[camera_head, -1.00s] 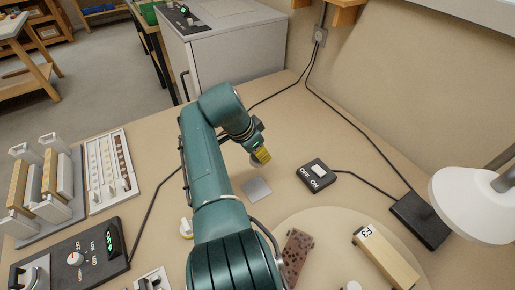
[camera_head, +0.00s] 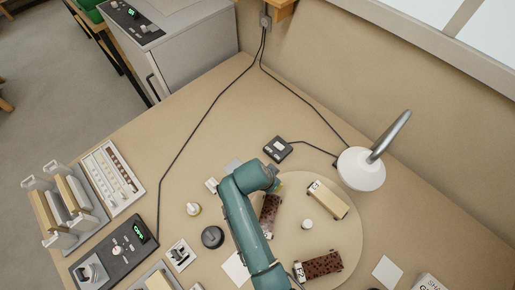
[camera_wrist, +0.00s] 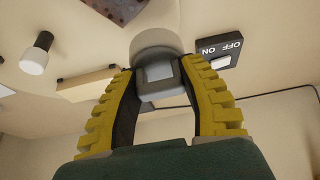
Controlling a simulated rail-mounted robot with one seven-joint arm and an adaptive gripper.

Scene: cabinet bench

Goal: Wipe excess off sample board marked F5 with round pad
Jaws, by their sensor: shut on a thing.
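My gripper (camera_head: 277,186) is over the back left edge of the round turntable (camera_head: 345,235). In the wrist view its yellow fingers (camera_wrist: 162,95) are shut on the square grip of a round grey pad (camera_wrist: 160,38). The pad is mostly hidden by my arm in the head view. Three boards lie on the turntable: a dark speckled one (camera_head: 270,213) just below the gripper, a pale one (camera_head: 328,200) to the right, and another dark speckled one (camera_head: 322,264) at the front. Their labels are too small to read, so I cannot tell which is F5.
A white knob (camera_head: 307,224) stands mid-turntable. A lamp (camera_head: 361,170) stands behind it, and an OFF/ON switch (camera_head: 277,149) lies behind the gripper. A black puck (camera_head: 213,237), a control box (camera_head: 115,255) and a rack (camera_head: 68,210) are at left.

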